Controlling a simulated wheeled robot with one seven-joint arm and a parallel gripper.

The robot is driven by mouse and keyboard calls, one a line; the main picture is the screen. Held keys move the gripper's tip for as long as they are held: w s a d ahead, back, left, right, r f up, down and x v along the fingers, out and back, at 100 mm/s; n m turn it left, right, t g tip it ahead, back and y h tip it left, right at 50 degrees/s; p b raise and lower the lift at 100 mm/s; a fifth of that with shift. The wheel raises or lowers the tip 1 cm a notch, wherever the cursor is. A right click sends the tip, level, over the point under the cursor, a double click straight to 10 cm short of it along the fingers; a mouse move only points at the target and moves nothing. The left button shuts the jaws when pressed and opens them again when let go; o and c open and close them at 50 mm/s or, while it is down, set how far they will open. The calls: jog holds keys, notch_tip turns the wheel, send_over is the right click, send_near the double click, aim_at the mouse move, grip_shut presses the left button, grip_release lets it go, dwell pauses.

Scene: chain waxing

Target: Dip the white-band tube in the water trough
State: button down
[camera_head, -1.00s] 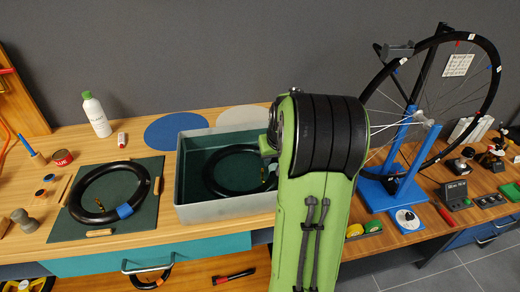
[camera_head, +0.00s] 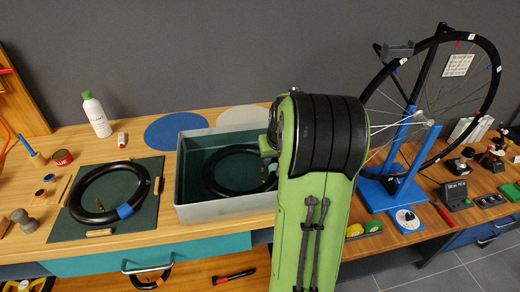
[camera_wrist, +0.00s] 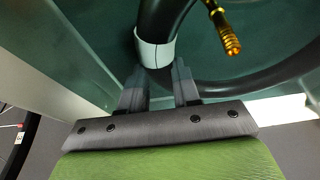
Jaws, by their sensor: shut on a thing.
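The white-band tube (camera_head: 209,170) is a black ring inside the grey water trough (camera_head: 196,212), with a brass valve showing. In the wrist view the tube (camera_wrist: 240,84) has a white band (camera_wrist: 155,52) around it, right at my fingertips. My gripper (camera_wrist: 160,85) is shut on the tube at the white band. In the head view my green arm hides the gripper and the tube's right side. The trough's dark green inside (camera_wrist: 85,40) surrounds the tube; I cannot tell how deep it sits in water.
A second black tube with a blue band (camera_head: 125,210) lies on a dark green mat (camera_head: 60,229) to the left. A white bottle (camera_head: 96,115) stands behind it. A wheel on a blue stand (camera_head: 372,190) is to the right of my arm.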

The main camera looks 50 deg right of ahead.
notch_tip(320, 180, up, 13)
jog(key=p, duration=1)
jog(key=shift+p, duration=0.4)
